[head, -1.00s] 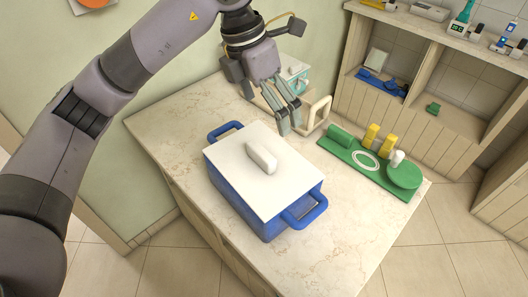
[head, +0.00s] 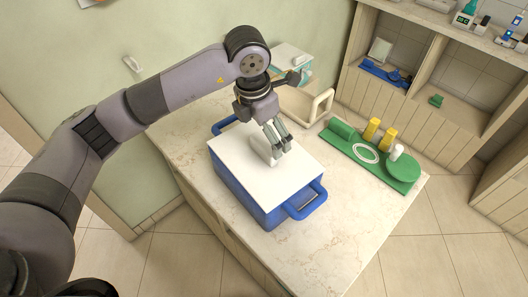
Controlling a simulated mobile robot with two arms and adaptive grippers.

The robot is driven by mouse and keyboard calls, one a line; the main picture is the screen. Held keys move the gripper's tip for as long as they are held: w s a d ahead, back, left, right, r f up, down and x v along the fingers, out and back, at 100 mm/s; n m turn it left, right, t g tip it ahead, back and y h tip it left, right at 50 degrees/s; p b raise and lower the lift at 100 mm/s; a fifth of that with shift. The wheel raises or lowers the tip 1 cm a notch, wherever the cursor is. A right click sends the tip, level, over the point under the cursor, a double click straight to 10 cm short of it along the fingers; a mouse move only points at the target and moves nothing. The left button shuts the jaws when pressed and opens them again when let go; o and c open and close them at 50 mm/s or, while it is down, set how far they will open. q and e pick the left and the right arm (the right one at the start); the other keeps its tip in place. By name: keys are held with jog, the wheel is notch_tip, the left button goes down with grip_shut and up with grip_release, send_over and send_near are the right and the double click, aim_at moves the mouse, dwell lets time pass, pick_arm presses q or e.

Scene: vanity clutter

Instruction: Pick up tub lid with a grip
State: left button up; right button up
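The tub lid is a flat white slab (head: 240,168) with a raised white handle (head: 259,150) in its middle. It lies on the blue tub (head: 238,199), which has blue loop handles at two ends and stands on the marble counter. My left gripper (head: 282,151) points down at the lid's handle, its fingers at the handle's right side and partly covering it. The fingertips look apart. Whether they straddle or touch the handle is unclear. My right gripper is out of view.
A green tray (head: 375,164) with yellow bottles (head: 387,138), a white ring and a green disc lies on the counter's right. A cream frame (head: 318,106) and a teal-and-white box (head: 291,62) stand behind my gripper. The counter's front is clear (head: 330,240).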

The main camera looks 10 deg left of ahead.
aim_at(264, 144)
pick_arm(q)
notch_tip(264, 144, down, 4)
jog(key=shift+r+p, duration=0.1)
jog(key=shift+p, duration=0.7)
jog(key=shift+w+f, duration=0.15)
jog(key=shift+f, duration=0.35)
jog(key=shift+c, duration=0.5)
jog(key=c, duration=1.2)
